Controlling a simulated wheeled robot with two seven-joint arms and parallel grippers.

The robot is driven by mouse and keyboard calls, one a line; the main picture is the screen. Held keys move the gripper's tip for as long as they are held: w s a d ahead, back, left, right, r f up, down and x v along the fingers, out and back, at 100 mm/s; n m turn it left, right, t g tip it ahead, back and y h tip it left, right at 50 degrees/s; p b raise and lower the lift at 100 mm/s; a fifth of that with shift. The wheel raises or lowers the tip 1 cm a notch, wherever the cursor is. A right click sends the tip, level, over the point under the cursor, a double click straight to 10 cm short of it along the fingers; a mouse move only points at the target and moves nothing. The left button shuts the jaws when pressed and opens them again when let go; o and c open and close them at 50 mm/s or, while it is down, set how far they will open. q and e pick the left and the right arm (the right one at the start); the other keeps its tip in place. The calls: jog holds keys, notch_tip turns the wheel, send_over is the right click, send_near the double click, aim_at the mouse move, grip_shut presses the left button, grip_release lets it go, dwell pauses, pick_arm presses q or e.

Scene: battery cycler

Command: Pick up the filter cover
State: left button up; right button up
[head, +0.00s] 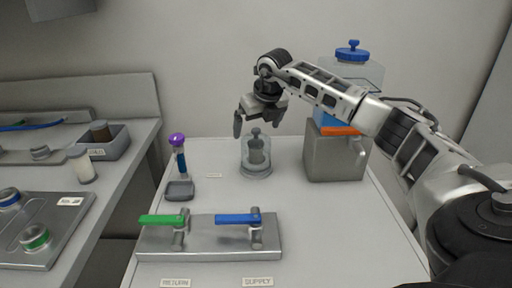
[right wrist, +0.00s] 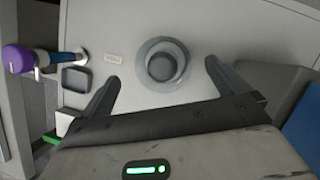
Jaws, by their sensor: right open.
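The filter cover, a grey knobbed piece (head: 256,147), stands upright in a clear round housing (head: 257,170) on the light work surface. In the right wrist view the grey cover (right wrist: 162,65) shows from above as a dark disc inside a paler ring. My right gripper (head: 258,124) is open and empty above it. In the right wrist view its two fingers (right wrist: 158,84) are spread to either side, with the cover ahead between them and not touched. My left gripper is not in view.
A valve plate with green (head: 160,219) and blue (head: 238,218) handles lies in front. A purple-capped tube (head: 178,150) stands left of the cover. A grey block (head: 333,157) with a blue-lidded clear container (head: 352,68) is at right. A side bench (head: 120,165) holds trays.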

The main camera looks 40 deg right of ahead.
aim_at(257, 130)
jog(key=x, duration=0.3)
jog(key=shift+d+f, duration=0.1)
jog(key=c, duration=1.2)
notch_tip(257, 130, up, 9)
jog(key=shift+f, duration=0.2)
notch_tip(257, 130, up, 2)
jog(key=shift+r+p, duration=0.15)
jog(key=shift+p, duration=0.75)
jog(key=shift+f+b, duration=0.35)
jog(key=shift+b, duration=0.05)
jog(key=shift+f+b, duration=0.3)
jog(key=shift+f, duration=0.3)
jog(key=shift+f+b, duration=0.5)
jog(key=shift+f, duration=0.45)
jog(key=shift+f+b, duration=1.4)
jog(key=shift+f, duration=1.45)
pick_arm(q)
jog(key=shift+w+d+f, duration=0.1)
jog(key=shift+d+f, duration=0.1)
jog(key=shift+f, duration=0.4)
pick_arm(e)
jog(key=shift+f, duration=0.3)
